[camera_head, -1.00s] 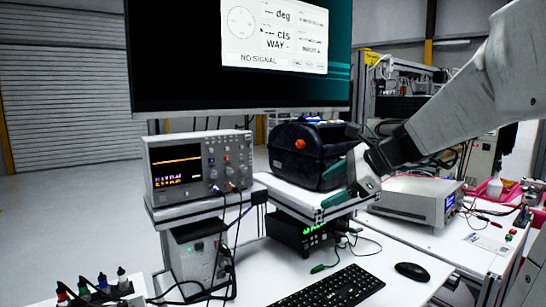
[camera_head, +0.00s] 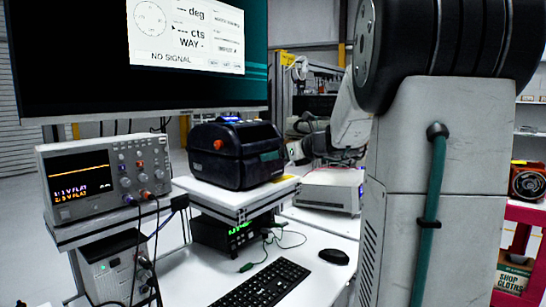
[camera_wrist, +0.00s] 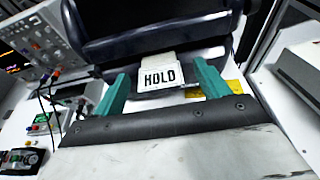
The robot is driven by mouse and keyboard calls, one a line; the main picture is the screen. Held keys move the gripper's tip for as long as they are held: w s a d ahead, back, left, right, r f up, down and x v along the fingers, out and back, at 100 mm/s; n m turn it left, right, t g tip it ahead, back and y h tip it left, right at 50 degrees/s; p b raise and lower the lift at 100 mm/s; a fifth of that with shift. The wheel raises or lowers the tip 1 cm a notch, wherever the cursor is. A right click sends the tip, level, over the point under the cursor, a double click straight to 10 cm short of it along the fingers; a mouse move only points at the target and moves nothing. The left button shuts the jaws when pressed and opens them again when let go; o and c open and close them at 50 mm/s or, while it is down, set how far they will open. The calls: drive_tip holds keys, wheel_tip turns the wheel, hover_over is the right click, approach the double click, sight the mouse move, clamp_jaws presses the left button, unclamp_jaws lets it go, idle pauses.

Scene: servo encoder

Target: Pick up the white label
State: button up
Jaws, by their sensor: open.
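The white label (camera_wrist: 161,78) with the black word HOLD shows in the wrist view, at the front of the dark printer (camera_wrist: 150,30). My gripper (camera_wrist: 161,70) has two teal fingers spread apart, one on each side of the label, with a gap to it. Nothing is held between them. In the head view the printer (camera_head: 232,152) stands on a white shelf (camera_head: 225,196), and my wrist (camera_head: 322,145) is just to its right. The label cannot be made out in the head view.
An oscilloscope (camera_head: 100,178) stands left of the printer, with cables hanging down. A keyboard (camera_head: 262,284) and mouse (camera_head: 334,256) lie on the white table below. A grey instrument box (camera_head: 328,190) is at the right. A large monitor (camera_head: 75,65) hangs above.

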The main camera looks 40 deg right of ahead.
drive_tip(key=shift+w, duration=0.2)
drive_tip(key=c, duration=1)
drive_tip(key=shift+c, duration=0.2)
drive_tip(key=shift+r, duration=0.45)
drive_tip(key=d+f+v, duration=0.1)
drive_tip(key=d+v, duration=0.1)
drive_tip(key=v, duration=1.4)
drive_tip(key=shift+s, duration=0.2)
drive_tip(key=shift+s+r, duration=0.1)
